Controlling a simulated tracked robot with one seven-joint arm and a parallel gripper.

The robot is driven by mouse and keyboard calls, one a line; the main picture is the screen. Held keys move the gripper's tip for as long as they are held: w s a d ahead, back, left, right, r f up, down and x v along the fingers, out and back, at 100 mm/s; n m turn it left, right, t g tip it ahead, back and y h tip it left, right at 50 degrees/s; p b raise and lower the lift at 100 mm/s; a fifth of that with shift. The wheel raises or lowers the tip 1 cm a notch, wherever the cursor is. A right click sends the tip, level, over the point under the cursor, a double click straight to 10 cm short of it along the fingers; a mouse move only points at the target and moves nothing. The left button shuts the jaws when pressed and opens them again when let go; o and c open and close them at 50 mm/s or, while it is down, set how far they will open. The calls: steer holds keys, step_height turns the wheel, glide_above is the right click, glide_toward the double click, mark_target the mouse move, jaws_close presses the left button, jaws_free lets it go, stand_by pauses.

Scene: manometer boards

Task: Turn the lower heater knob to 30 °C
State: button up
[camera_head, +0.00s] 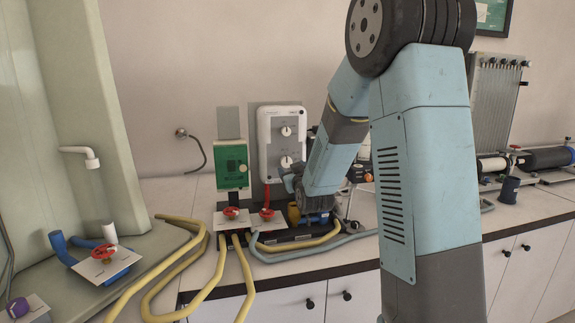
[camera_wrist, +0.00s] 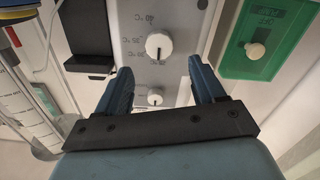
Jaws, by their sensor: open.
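The white heater box (camera_head: 279,140) hangs on a grey panel and carries two round white knobs, one above the other. The lower heater knob (camera_head: 286,162) shows just above my gripper (camera_head: 290,178) in the head view. The wrist view is upside down, so there the lower knob (camera_wrist: 158,46) is the upper one, with temperature marks to its left; its exact setting is not legible. My gripper (camera_wrist: 161,70) is open, its blue fingers apart and empty, pointing at the box with that knob just past the tips. The other knob (camera_wrist: 155,97) shows between the fingers.
A green box (camera_head: 232,166) with a switch is mounted left of the heater. Red valve handles (camera_head: 231,212) and yellow hoses (camera_head: 243,275) lie in front and below. A black cylinder (camera_head: 509,189) stands on the bench at the right.

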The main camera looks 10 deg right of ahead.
mark_target(288, 163)
steer(key=w, duration=0.7)
steer(key=shift+w, duration=0.15)
steer(key=shift+c, duration=0.4)
steer(key=c, duration=1)
steer(key=shift+m, duration=0.4)
steer(key=m, duration=0.4)
steer(key=shift+d+m, duration=0.1)
steer(key=shift+m, duration=0.2)
steer(key=m, duration=0.4)
steer(key=shift+d, duration=0.1)
steer(key=shift+f+m, duration=0.1)
steer(key=shift+m, duration=0.2)
